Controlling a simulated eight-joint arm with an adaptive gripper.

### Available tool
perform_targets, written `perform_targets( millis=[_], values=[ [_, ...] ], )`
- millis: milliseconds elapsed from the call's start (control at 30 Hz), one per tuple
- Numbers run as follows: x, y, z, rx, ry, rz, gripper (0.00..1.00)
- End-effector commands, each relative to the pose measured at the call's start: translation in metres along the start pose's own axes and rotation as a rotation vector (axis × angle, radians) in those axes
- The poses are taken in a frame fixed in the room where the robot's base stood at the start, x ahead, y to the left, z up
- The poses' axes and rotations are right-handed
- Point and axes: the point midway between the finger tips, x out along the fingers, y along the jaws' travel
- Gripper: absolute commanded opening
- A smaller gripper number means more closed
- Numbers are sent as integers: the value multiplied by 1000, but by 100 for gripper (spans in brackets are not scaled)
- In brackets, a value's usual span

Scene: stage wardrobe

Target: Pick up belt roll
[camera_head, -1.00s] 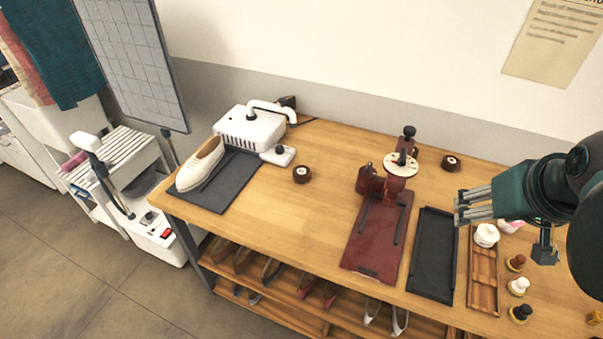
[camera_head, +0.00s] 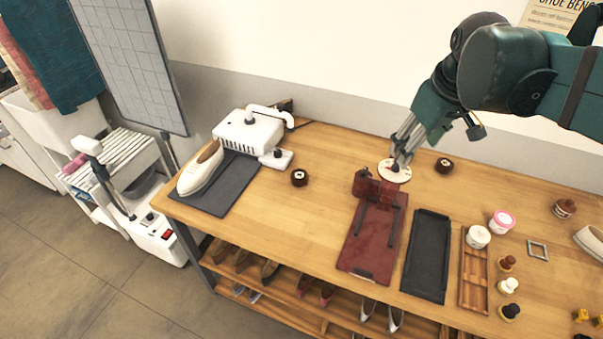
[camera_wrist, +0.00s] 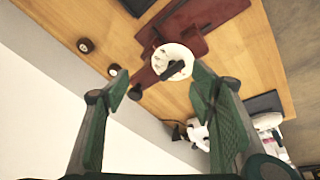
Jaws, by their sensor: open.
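Two small dark brown rolls with pale centres lie on the bench, and I cannot tell which is the belt roll. One roll (camera_head: 299,177) is left of the red press, near the white machine. The other roll (camera_head: 444,165) is right of the press, close to my gripper. A dark roll (camera_wrist: 85,45) shows in the wrist view, left of the fingers and not between them. My gripper (camera_head: 402,158) is open and points down over the press's white disc, hiding its knob. In the wrist view, my gripper (camera_wrist: 160,84) has its fingers apart on either side of the disc.
The red press (camera_head: 371,238) stands directly below my gripper. A black tray (camera_head: 427,262), wooden tray (camera_head: 474,280) and white jar (camera_head: 477,237) are to its right. A white machine (camera_head: 248,137) and a shoe (camera_head: 200,168) are at left.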

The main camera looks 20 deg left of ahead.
Motion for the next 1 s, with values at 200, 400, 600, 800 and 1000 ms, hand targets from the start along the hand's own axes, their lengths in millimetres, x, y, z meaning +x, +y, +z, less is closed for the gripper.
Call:
perform_targets(
  millis=[200,400,600,800,1000],
  values=[
    [10,-11,-48,-125,-29,-36,55],
    [24,-26,-89,-240,-56,-70,55],
    [40,-44,-128,-357,-80,-104,55],
    [59,-66,-166,-472,-104,-138,55],
    [80,-93,-201,-588,-127,-174,55]
  ],
)
